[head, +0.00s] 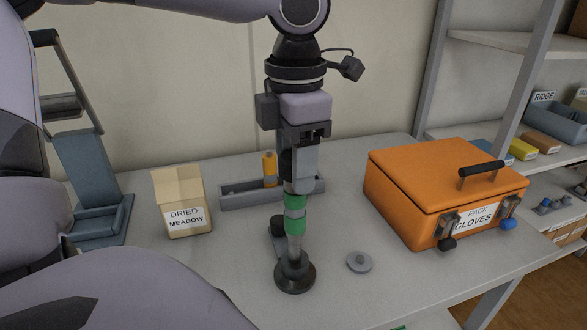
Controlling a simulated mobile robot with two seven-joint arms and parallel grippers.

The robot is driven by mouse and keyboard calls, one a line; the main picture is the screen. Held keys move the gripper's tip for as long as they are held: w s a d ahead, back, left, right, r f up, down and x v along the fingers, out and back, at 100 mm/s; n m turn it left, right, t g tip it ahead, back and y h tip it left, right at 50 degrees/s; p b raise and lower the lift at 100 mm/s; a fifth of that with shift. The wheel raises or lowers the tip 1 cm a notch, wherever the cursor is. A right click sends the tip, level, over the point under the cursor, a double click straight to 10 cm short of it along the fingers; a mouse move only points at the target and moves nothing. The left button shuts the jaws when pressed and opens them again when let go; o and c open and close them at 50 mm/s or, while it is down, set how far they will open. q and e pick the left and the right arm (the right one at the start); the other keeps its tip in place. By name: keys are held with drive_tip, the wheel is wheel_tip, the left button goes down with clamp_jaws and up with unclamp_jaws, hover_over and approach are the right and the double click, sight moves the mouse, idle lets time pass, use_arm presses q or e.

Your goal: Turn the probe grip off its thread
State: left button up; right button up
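The probe (294,245) stands upright on the table in a round dark foot, in the middle of the head view. My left gripper (298,188) points straight down from above, in line with the probe. Its fingers reach the top of the upper green band and overlap it in this view. The fingers hide the top of the grip, so I cannot tell whether they are closed on it. My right gripper is not in view.
An orange glove case (400,200) stands to the right, with a small grey disc (359,262) between it and the probe. A box labelled dried meadow (180,190) stands left. A grey tray (240,198) with an orange-yellow bottle (269,168) lies behind. Shelving (485,40) is at right.

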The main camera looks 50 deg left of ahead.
use_arm(q)
drive_tip(key=n, duration=0.3)
drive_tip(key=shift+n, duration=0.3)
drive_tip(key=shift+r, duration=0.1)
drive_tip(key=shift+r+p, duration=0.35)
drive_tip(key=shift+r, duration=0.2)
drive_tip(key=shift+r, duration=0.1)
drive_tip(key=shift+r+p, duration=1.55)
drive_tip(key=shift+r, duration=0.5)
drive_tip(key=shift+a, duration=0.1)
